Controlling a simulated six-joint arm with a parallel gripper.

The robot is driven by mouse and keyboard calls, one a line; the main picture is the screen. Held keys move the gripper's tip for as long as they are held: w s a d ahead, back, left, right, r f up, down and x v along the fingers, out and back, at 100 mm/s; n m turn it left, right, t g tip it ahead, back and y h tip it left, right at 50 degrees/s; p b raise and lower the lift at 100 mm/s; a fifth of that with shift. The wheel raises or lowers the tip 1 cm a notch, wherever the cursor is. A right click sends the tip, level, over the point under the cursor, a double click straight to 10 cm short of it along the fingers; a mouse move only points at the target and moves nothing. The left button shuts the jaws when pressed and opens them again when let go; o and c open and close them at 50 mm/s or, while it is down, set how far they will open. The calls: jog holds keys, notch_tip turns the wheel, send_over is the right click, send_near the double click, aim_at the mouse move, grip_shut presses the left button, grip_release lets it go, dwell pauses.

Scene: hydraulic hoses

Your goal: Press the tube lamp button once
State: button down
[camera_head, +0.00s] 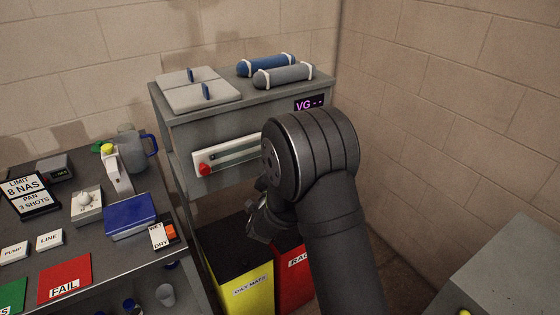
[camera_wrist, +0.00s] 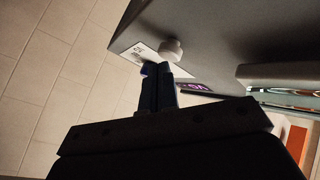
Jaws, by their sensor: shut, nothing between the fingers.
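A pale fixture with a long tube or window (camera_head: 236,151) is on the front of the grey cabinet (camera_head: 180,118), with a round red button or knob (camera_head: 205,169) at its left end. In the wrist view, my gripper (camera_wrist: 156,70) is shut and empty. Its fingertips are close to a round white knob or button (camera_wrist: 172,49) beside a white label (camera_wrist: 140,54); I cannot tell whether they touch. The label is too small to read, so I cannot tell which control is the lamp's. In the head view my arm hides the fixture's right end and the white knob.
A purple display (camera_head: 309,104) is near the cabinet's top right. Blue and grey cylinders (camera_head: 284,75) lie on top. Yellow (camera_head: 248,288) and red (camera_head: 291,272) bins stand below. A cluttered bench (camera_head: 100,235) is at left. Brick walls close the corner.

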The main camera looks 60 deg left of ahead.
jog(key=shift+d, duration=0.5)
jog(key=shift+d, duration=2.5)
jog(key=shift+d, duration=1.9)
jog(key=shift+a, duration=0.15)
